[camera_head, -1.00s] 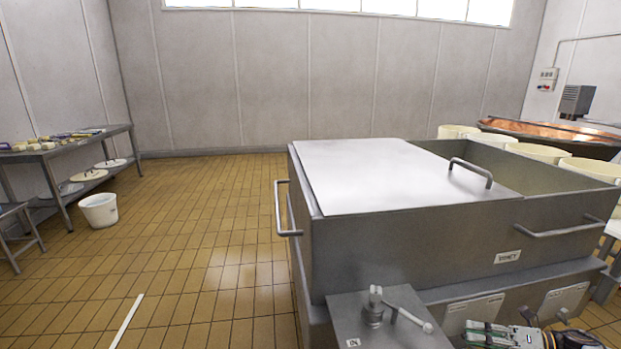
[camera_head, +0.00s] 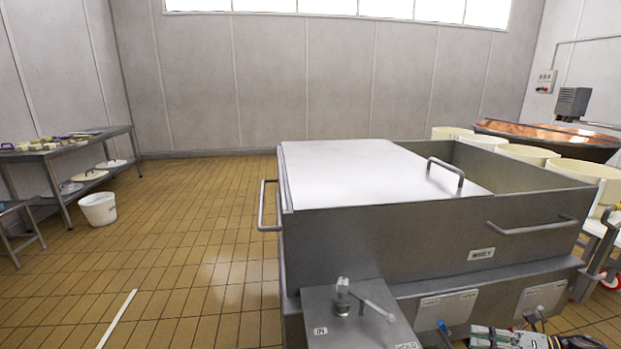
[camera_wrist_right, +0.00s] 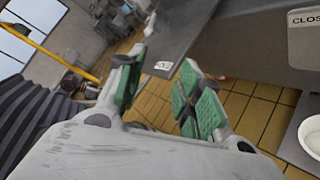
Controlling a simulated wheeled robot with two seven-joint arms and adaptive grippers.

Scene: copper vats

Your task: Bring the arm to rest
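My right gripper (camera_head: 482,338) shows at the bottom edge of the head view, low in front of the steel vat (camera_head: 400,235). In the right wrist view its two green-padded fingers (camera_wrist_right: 158,92) stand apart with nothing between them. A steel plate edge and the tiled floor show beyond them. My left gripper is not in the head view.
The vat has a flat lid (camera_head: 370,170), a side handle (camera_head: 268,206) and a front valve lever (camera_head: 365,300) on a steel box. Cream tubs (camera_head: 585,180) and a copper vat (camera_head: 545,135) stand at the right. A bench (camera_head: 75,150) and white bucket (camera_head: 98,209) stand left. The floor between is clear.

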